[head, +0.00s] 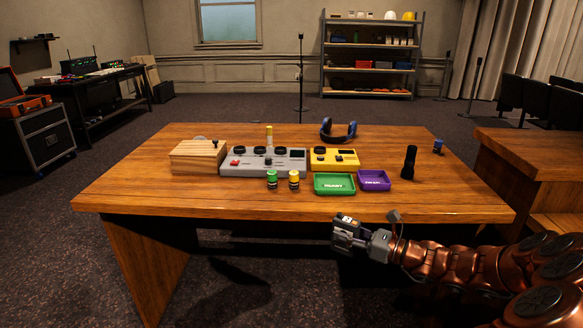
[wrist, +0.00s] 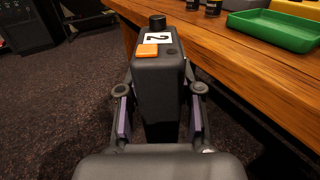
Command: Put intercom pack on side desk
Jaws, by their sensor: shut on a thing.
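The intercom pack (wrist: 160,70) is a dark box with an orange button, a white label marked 2 and a black knob. My gripper (wrist: 158,125) is shut on it, with one finger on each side, in the wrist view. In the head view my gripper (head: 352,238) holds the pack (head: 347,222) just off the front edge of the main desk, right of its middle. The side desk (head: 530,145) is probably the wooden desk at the right, apart from my gripper. Its right part is out of view.
The main desk (head: 120,190) bears a grey mixer (head: 262,170), a yellow unit (head: 334,159), a wooden box (head: 198,155), a green tray (head: 334,184), a purple tray (head: 374,180), headphones (head: 338,133) and a black microphone (head: 409,162). The visible side desk top is clear.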

